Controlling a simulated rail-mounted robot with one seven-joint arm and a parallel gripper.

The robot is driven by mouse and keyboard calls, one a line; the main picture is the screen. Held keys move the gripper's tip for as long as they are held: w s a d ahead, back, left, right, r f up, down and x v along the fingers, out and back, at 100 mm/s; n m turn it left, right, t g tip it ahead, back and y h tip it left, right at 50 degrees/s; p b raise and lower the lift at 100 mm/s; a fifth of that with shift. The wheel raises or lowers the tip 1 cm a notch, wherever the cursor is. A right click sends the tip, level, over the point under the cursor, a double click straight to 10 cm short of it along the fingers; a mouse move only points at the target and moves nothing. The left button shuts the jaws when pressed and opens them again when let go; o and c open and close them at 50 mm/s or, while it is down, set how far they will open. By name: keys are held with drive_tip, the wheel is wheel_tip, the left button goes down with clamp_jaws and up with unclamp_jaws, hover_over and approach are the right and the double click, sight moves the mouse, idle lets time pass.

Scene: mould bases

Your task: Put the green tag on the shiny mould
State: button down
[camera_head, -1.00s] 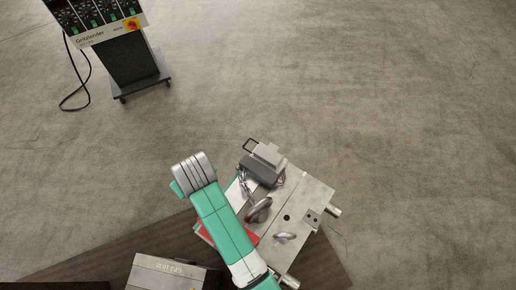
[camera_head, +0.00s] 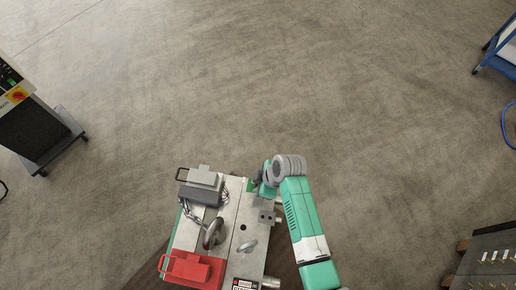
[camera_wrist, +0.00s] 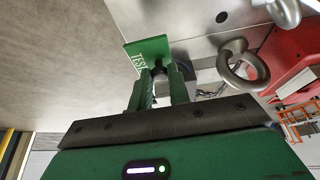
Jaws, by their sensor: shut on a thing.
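The green tag (camera_wrist: 148,50), with white lettering reading "TEST", is between the fingers of my gripper (camera_wrist: 160,72) in the wrist view. In the head view, my gripper (camera_head: 259,183) is at the far right corner of the shiny mould (camera_head: 235,212), and a small green patch of the tag (camera_head: 250,185) shows there. The mould is a bright metal block; its face also shows in the wrist view (camera_wrist: 190,18). My gripper is shut on the tag. I cannot tell whether the tag touches the mould.
The mould carries a red clamp-like piece (camera_head: 190,269), a grey block with a handle (camera_head: 201,187), a chain and a lifting eye (camera_head: 213,233). A dark block with brass fittings (camera_head: 488,262) stands at lower right, a blue-framed cart (camera_head: 500,50) at upper right, and a control unit (camera_head: 35,125) at left.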

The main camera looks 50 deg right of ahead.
wheel_tip(320, 180, down, 9)
drive_tip(key=b, duration=0.3)
drive_tip(key=shift+f, duration=0.2)
drive_tip(key=shift+f, duration=0.2)
drive_tip(key=c, duration=1.3)
unclamp_jaws()
drive_tip(key=p+v, duration=0.4)
drive_tip(key=v, duration=0.8)
drive_tip(key=shift+r, duration=0.2)
